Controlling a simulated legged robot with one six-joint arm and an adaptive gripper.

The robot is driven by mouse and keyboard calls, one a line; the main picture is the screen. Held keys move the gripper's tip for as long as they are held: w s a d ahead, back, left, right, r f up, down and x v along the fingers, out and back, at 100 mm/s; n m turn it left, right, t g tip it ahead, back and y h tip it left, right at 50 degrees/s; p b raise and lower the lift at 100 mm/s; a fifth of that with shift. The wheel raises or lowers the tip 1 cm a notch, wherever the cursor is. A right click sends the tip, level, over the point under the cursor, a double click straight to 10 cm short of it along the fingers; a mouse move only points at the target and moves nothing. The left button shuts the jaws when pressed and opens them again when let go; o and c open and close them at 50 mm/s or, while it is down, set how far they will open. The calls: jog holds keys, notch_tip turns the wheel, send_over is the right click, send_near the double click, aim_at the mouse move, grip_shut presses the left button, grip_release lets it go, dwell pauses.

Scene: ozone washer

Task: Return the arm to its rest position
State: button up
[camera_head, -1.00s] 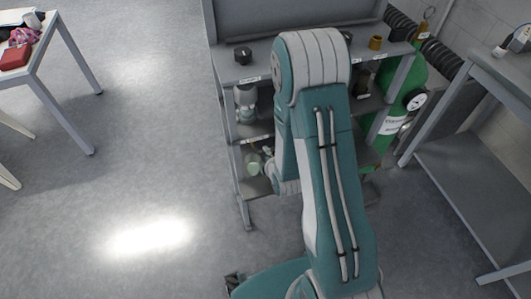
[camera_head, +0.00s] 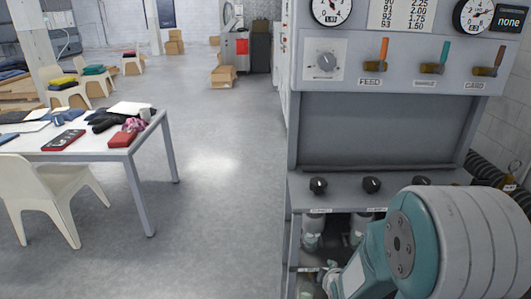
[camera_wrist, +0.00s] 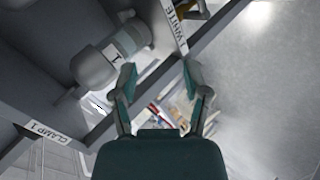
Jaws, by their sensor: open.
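My gripper (camera_wrist: 159,82) is open, with its two teal fingers apart and nothing between them in the wrist view. It is close to the washer's lower shelf, where a label reading "CLAMP 1" (camera_wrist: 43,132) and a grey cylindrical fitting (camera_wrist: 105,62) show to its left. In the head view, my teal and white arm is bent at the lower right, in front of the ozone washer panel (camera_head: 385,130). Part of my gripper shows low beside the shelf there, and most of it is cut off by the frame edge.
The washer has gauges, coloured levers and black knobs (camera_head: 318,186). A white table (camera_head: 90,152) with cloths and a chair (camera_head: 55,195) stand at the left. Open grey floor (camera_head: 215,200) lies between them. Cardboard boxes (camera_head: 224,76) stand farther back.

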jog(key=s+a+r+m+g, duration=0.2)
jog(key=s+r+m+g, duration=0.2)
jog(key=s+r+m, duration=0.9)
jog(key=s+r, duration=0.9)
jog(key=shift+s+m, duration=0.25)
jog(key=shift+m, duration=0.05)
